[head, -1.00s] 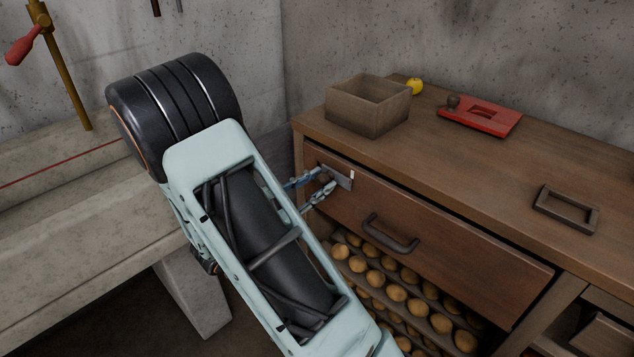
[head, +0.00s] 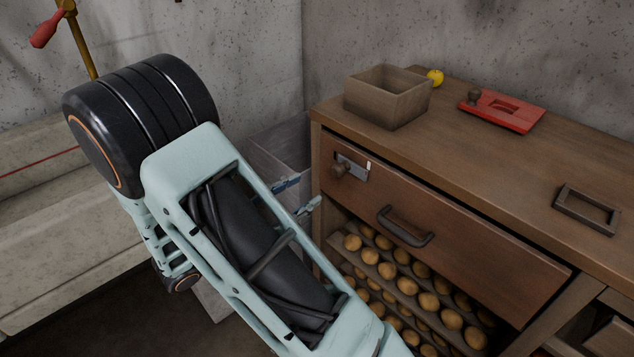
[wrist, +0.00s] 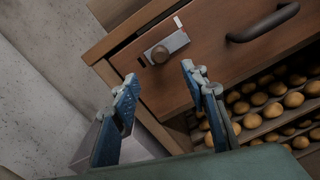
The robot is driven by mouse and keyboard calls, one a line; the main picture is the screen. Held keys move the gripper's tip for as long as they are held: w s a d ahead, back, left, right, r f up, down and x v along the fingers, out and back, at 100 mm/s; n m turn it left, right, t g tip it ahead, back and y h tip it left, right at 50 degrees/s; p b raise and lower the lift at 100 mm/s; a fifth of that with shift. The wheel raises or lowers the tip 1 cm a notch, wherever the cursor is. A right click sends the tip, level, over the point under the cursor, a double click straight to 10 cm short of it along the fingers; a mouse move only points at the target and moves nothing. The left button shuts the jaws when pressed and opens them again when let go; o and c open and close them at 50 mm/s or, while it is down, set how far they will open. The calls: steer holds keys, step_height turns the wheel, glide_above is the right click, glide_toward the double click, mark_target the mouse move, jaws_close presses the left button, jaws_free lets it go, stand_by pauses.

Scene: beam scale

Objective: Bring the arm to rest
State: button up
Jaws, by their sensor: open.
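My arm crosses the left and middle of the head view. My gripper (head: 296,194) is open, its blue fingers apart and empty, to the left of the cabinet's drawer front. In the wrist view my gripper (wrist: 158,85) also shows open, with nothing between the fingertips. Beyond it is the round brown knob (head: 340,169) on a metal plate on the drawer (head: 450,230). The knob also shows in the wrist view (wrist: 160,54), apart from the fingers. A dark bar handle (head: 404,228) sits at the drawer's middle.
On the cabinet top (head: 480,145) are a wooden box (head: 388,100), a yellow ball (head: 435,77), a red tray-like piece (head: 503,110) and a dark frame (head: 587,210). Shelves of round brown things (head: 410,285) lie below the drawer. A grey bin (head: 280,147) stands left of the cabinet.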

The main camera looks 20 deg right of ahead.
steer(key=shift+v, duration=0.9)
